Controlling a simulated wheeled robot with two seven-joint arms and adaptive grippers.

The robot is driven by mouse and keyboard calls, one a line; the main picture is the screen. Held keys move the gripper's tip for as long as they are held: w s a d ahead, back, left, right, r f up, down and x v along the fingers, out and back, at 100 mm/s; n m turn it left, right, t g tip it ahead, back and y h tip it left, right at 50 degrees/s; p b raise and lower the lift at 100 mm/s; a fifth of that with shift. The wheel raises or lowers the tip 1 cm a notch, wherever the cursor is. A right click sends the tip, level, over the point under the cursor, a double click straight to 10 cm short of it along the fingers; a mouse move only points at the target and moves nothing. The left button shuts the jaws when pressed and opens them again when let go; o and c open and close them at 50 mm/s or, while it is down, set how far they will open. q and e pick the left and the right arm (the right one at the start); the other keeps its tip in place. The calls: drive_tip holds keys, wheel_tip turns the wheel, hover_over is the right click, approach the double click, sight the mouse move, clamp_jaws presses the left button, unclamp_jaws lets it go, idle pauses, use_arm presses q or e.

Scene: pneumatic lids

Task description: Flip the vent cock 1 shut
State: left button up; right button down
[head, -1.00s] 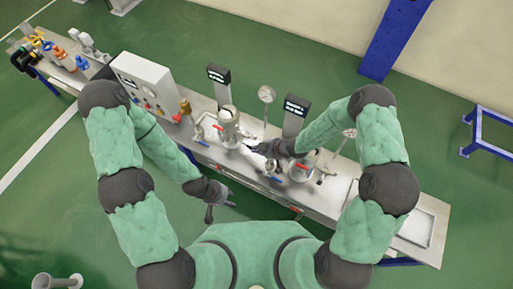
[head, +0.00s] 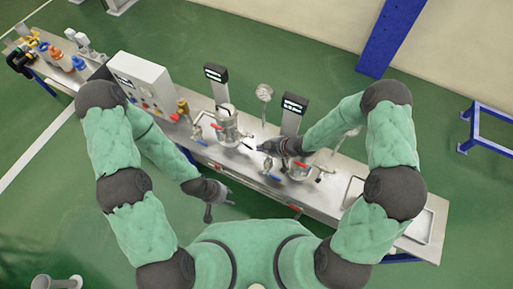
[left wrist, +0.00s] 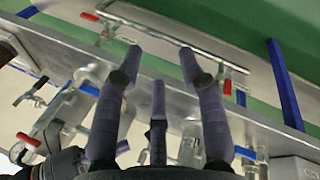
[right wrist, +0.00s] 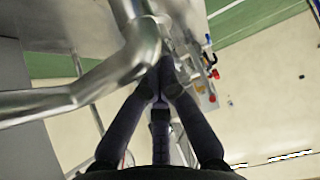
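No label shows which lever is vent cock 1. My right gripper (head: 262,147) is just right of the blue lever, between the two vessels, apparently clear of it. In the right wrist view its fingers (right wrist: 164,72) converge and look shut; a steel pipe (right wrist: 125,65) partly covers the tips. My left gripper (head: 224,198) is open and empty in front of the bench; its spread fingers (left wrist: 160,60) show in the left wrist view.
A right vessel (head: 299,168) with a blue lever (head: 272,178) stands beside the right forearm. Behind are a pressure gauge (head: 264,92) and two display posts (head: 217,82). A control box (head: 140,80) is at left. An empty tray (head: 415,222) is at right.

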drive_tip(key=v, duration=0.8)
